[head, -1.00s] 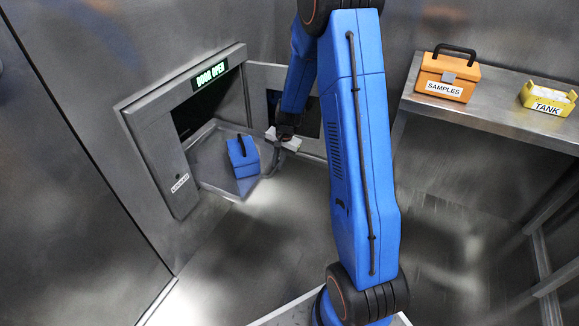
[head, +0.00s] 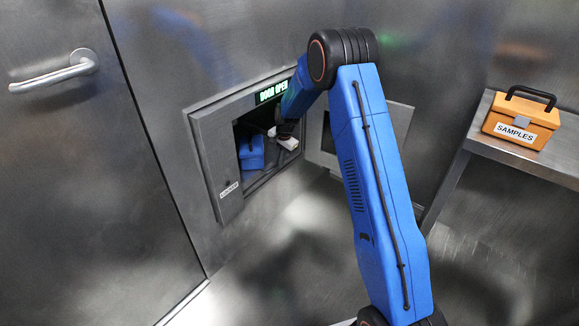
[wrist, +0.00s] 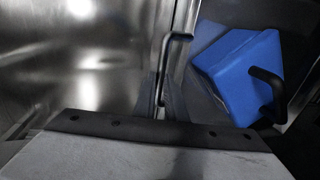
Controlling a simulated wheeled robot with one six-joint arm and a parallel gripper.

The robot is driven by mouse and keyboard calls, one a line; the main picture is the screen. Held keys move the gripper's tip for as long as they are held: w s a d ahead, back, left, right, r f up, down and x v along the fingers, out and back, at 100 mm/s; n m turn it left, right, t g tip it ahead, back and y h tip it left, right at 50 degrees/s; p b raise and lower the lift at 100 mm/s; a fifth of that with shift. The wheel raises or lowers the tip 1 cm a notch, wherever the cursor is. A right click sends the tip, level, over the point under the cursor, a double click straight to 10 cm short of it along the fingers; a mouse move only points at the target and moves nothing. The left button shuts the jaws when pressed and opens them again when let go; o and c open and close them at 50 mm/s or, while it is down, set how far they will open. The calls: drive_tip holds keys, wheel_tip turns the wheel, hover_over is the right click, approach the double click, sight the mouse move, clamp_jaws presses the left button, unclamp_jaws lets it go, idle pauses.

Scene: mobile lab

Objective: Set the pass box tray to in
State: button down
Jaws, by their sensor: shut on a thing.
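The pass box (head: 222,165) is set in the wall with its lit sign reading DOOR OPEN. Its tray (wrist: 208,100) is inside the opening and carries a blue case (head: 251,153) with a dark handle. The blue case (wrist: 238,75) also shows at the right in the wrist view. My gripper (head: 286,139) is at the right side of the opening, shut on the tray's handle (wrist: 172,65).
The pass box door (head: 323,152) stands swung open to the right of the opening, close beside my arm. An orange SAMPLES case (head: 521,118) sits on a metal shelf (head: 484,133) at the right. A closed door with a lever handle (head: 55,75) is at the left. The floor in front is clear.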

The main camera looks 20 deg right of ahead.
drive_tip(key=shift+w+a, duration=0.75)
drive_tip(key=shift+w, duration=0.3)
drive_tip(key=c, duration=1.8)
unclamp_jaws()
drive_tip(key=r, duration=0.4)
drive_tip(key=s+d+r, duration=0.1)
drive_tip(key=r, duration=0.3)
drive_tip(key=s+r, duration=0.1)
drive_tip(key=r, duration=0.2)
drive_tip(key=shift+d+r, duration=0.2)
drive_tip(key=shift+r, duration=0.2)
